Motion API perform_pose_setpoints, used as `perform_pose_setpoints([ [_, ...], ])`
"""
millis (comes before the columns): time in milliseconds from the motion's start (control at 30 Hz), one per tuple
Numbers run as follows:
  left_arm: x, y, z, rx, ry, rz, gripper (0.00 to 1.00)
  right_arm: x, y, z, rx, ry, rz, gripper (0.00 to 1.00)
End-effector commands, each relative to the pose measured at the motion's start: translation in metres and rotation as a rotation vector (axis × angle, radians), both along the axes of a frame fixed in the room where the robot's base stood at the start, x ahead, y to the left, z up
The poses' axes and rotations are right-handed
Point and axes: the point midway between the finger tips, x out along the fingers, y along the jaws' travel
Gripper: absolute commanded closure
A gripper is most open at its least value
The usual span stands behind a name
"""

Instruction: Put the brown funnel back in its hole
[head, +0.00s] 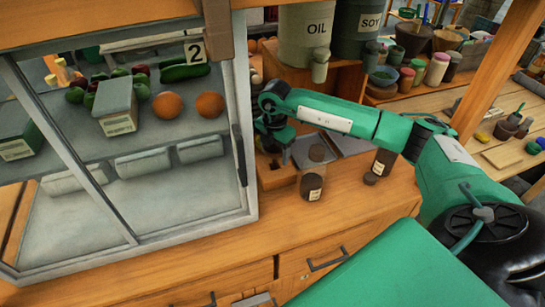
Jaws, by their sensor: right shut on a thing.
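My right gripper (272,136) reaches in from the right over the counter, beside the glass cabinet. It points down above a small wooden block (277,175). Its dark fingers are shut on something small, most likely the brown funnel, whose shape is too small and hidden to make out. The block stands on the counter against the cabinet's right side. I cannot clearly make out the hole, or whether the held thing touches the block. My left gripper is not in view.
A glass cabinet (246,175) with vegetables and fruit stands close on the left. A labelled jar (312,187) stands just right of the block, with another jar (383,163) farther right. Grey trays (349,143) and oil and soy containers (306,35) are behind. The front counter is clear.

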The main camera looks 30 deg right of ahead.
Motion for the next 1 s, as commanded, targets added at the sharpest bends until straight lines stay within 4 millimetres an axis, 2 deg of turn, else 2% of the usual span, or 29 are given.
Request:
perform_pose_setpoints([
  [1000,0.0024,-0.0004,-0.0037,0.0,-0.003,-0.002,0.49,0.0002,0.0,-0.0054,0.0,0.0,0.0,0.62],
])
